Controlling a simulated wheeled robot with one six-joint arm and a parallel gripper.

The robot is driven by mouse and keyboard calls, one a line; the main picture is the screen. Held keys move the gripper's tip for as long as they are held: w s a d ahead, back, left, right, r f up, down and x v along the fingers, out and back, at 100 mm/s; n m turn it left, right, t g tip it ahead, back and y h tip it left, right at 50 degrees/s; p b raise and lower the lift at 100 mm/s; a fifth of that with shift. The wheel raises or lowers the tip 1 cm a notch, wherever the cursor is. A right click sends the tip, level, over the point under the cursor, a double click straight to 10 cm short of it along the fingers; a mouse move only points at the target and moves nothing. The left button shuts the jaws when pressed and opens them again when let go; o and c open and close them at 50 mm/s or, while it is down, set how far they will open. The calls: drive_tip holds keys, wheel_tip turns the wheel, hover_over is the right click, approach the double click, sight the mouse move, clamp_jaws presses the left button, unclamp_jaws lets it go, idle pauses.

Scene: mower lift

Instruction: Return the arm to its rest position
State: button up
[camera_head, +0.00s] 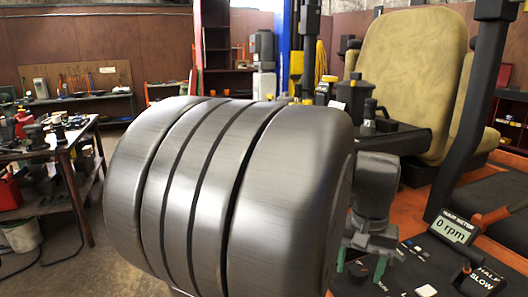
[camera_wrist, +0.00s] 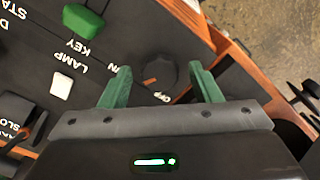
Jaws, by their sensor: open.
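My gripper (camera_wrist: 160,72) is open, with its two green fingers pointing at a dark control panel in the wrist view. A round black knob (camera_wrist: 162,74) with an orange mark sits between the fingers, with ON and OFF lettering beside it. I cannot tell whether the fingers touch it. In the head view my gripper (camera_head: 361,268) is low right of centre over the panel (camera_head: 415,262), partly hidden behind my large grey arm link, which fills the middle.
The panel has a green control (camera_wrist: 83,22), a white button (camera_wrist: 61,84), a display (camera_head: 452,228) reading 0 rpm and an orange-handled lever (camera_head: 494,219). A tan seat (camera_head: 412,80) stands behind. A cluttered workbench (camera_head: 75,145) is at the left.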

drive_tip(key=n+b, duration=0.2)
drive_tip(key=n, duration=0.2)
drive_tip(key=shift+f+n, duration=0.1)
drive_tip(key=shift+n, duration=0.2)
drive_tip(key=n+b, duration=0.2)
drive_tip(key=n, duration=0.2)
drive_tip(key=shift+n+b, duration=0.3)
wheel_tip(320, 180, up, 11)
drive_tip(key=p, duration=0.1)
